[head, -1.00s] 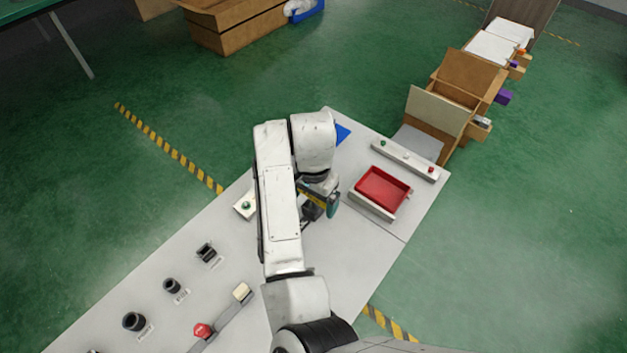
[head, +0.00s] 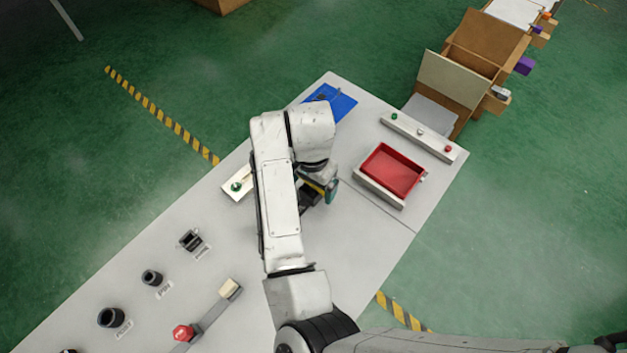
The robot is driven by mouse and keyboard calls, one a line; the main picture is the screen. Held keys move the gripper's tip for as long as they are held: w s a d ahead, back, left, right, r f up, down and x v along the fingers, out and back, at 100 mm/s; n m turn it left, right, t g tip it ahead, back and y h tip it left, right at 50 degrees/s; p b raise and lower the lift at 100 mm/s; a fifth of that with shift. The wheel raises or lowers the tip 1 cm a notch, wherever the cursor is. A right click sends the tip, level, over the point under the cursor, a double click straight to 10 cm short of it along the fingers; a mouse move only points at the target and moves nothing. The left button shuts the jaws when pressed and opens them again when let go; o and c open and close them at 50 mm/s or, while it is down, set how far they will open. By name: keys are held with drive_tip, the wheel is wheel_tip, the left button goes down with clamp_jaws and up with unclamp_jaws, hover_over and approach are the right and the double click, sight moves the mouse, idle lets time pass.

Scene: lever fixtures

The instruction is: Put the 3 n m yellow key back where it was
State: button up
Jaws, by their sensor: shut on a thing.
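My gripper (head: 316,194) hangs over the middle of the pale grey table, below the bend of my white arm. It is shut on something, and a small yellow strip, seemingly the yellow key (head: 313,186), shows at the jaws. The arm hides most of it, so its shape and any marking cannot be read. A teal part shows at the right of the gripper. A blue mat (head: 346,104) lies at the table's far corner with a dark item on it, partly behind my arm.
A red tray (head: 393,170) stands right of my gripper, with a button bar (head: 420,136) behind it. A plate with a green button (head: 237,186) is at left. Several black sockets with labels line the left side, near a red knob (head: 183,332). Table between gripper and tray is clear.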

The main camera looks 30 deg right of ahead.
drive_tip(key=shift+f, duration=0.1)
drive_tip(key=o, duration=1.1)
